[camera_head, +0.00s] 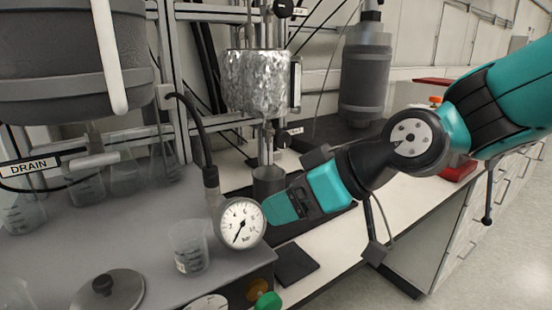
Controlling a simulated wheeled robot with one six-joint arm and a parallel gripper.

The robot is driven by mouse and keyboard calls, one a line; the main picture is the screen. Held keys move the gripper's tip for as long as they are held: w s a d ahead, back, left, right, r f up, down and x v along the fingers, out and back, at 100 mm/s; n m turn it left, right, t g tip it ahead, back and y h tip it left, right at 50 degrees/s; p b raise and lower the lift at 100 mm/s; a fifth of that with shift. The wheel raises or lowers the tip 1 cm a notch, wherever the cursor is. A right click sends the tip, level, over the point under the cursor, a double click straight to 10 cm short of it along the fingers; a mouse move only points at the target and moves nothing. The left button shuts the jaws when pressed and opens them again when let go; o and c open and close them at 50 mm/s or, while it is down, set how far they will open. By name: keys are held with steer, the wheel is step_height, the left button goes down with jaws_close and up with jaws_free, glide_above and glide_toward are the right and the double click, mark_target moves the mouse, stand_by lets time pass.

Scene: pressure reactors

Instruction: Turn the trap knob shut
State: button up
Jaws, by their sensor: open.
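Two black knobs sit on the central reactor's fittings. The upper black knob (283,8) is at the top edge of the head view, and the lower black knob (282,141) is under the foil-wrapped vessel (255,82). Each has a small white label beside it, too small to read, so I cannot tell which is the trap knob. My gripper (284,205), at the teal and black end of my arm, is open, below the lower knob in the picture and just right of the pressure gauge (241,223). Its fingertips do not show clearly. I see no contact with a knob.
A large grey vessel (75,60) with a DRAIN label (28,167) stands at left. A dark grey cylinder (366,75) stands behind my arm. A clear beaker (190,246), a lidded round pot (108,290) and a green knob (268,301) are in front. Open floor lies at right.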

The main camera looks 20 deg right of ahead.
steer(key=w+d+f+m+t+b, duration=0.1)
steer(key=w+d+f+t+b, duration=0.1)
steer(key=w+d+t+b, duration=0.35)
steer(key=m+t+h, duration=0.1)
steer(key=t+h, duration=0.2)
steer(key=t, duration=0.2)
glide_toward(285, 140)
steer(key=p+x, duration=0.6)
steer(key=x, duration=0.6)
steer(key=shift+w+a, duration=0.1)
steer(key=shift+w, duration=0.15)
steer(key=c, duration=0.9)
